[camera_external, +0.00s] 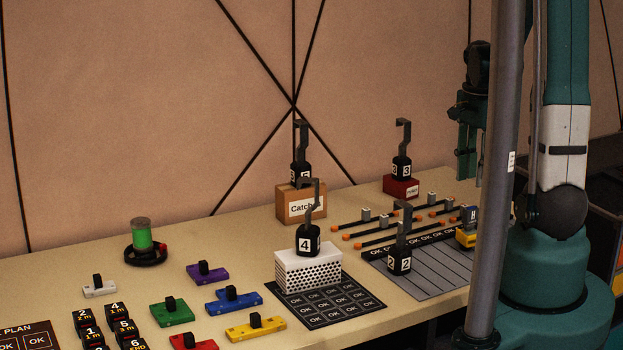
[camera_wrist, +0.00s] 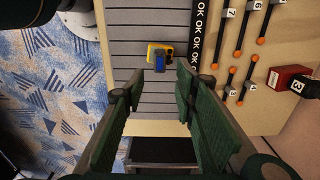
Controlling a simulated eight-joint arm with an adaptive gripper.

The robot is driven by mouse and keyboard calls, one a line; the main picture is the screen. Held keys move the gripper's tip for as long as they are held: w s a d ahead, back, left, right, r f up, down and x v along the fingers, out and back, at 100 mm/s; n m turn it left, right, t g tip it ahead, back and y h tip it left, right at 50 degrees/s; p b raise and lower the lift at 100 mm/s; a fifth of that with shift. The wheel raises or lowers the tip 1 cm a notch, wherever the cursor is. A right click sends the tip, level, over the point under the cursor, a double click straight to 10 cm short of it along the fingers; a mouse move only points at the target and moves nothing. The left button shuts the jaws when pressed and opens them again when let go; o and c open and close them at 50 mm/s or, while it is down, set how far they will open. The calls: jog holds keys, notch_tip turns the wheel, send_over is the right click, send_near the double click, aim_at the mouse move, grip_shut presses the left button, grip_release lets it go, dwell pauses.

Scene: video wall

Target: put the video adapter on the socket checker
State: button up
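A small yellow block with an upright dark-blue part marked H stands on the right end of the grey slatted board (camera_external: 437,277). It looks like the video adapter (camera_external: 466,236); whether the blue and yellow parts are one piece I cannot tell. In the wrist view the adapter (camera_wrist: 165,49) lies just ahead of my fingertips. My gripper (camera_wrist: 160,77) is open with nothing between its green fingers. In the external view my gripper (camera_external: 466,150) hangs well above the bench, pointing down, partly behind the grey pole. I cannot tell which thing is the socket checker.
A white perforated box (camera_external: 309,272) bears a hooked piece marked 4. Other hooked pieces stand on a Catch box (camera_external: 301,204), a red box (camera_external: 401,187) and the slatted board. Orange-ended rods (camera_external: 375,242) lie behind the board. Coloured blocks (camera_external: 255,326) lie left.

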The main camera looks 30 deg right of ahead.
jog(key=shift+r, duration=0.8)
jog(key=s+a+r+n+t, duration=0.3)
jog(key=a+r+n, duration=0.5)
jog(key=a+n, duration=0.1)
jog(key=s+a+r+n+t, duration=0.3)
jog(key=a+r+n+t, duration=0.1)
jog(key=a+r+n, duration=0.5)
jog(key=a, duration=0.2)
jog(key=shift+a+r, duration=0.2)
jog(key=shift+a, duration=0.1)
jog(key=shift+s, duration=0.1)
dwell(1.4)
